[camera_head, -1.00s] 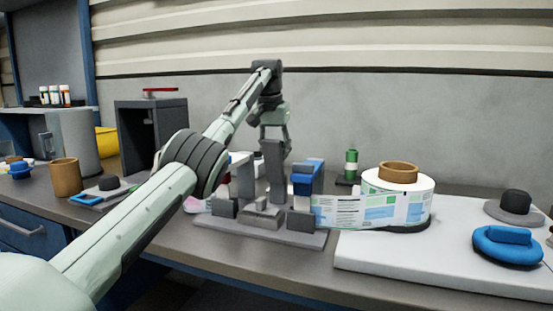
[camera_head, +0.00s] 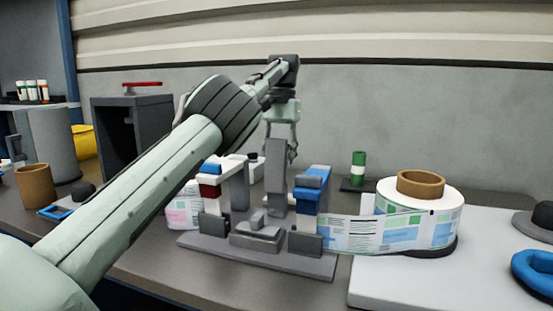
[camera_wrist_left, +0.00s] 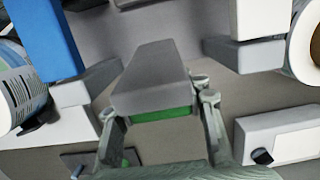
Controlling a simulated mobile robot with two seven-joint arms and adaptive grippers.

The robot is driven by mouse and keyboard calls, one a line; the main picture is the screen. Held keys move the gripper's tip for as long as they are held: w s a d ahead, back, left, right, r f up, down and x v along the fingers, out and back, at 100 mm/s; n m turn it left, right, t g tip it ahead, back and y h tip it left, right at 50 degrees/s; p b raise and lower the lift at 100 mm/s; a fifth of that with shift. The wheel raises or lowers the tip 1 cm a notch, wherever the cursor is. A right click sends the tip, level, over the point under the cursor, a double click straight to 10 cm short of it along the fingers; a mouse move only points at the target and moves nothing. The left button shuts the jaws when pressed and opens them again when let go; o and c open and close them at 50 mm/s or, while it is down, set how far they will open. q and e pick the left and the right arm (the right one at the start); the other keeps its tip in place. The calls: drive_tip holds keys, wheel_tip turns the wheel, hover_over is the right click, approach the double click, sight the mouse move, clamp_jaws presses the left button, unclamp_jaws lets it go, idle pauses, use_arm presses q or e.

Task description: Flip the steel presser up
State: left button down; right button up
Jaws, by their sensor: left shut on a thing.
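In the left wrist view my left gripper (camera_wrist_left: 158,104) is shut on the bar's near end, with one finger at each side. The labeller's grey base (camera_head: 260,258) lies on the bench. My right gripper is out of view.
A label reel (camera_head: 418,205) stands right of the labeller, its label strip (camera_head: 370,236) running to the right post (camera_head: 309,205). A green-and-white cylinder (camera_head: 358,165) stands behind. A dark open box (camera_head: 130,135) and brown cup (camera_head: 36,186) are at left.

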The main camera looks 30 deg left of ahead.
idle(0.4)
use_arm(q)
drive_tip(key=c, duration=0.8)
unclamp_jaws()
drive_tip(key=shift+w+f, duration=0.1)
drive_tip(key=shift+c, duration=0.2)
drive_tip(key=shift+a, duration=0.1)
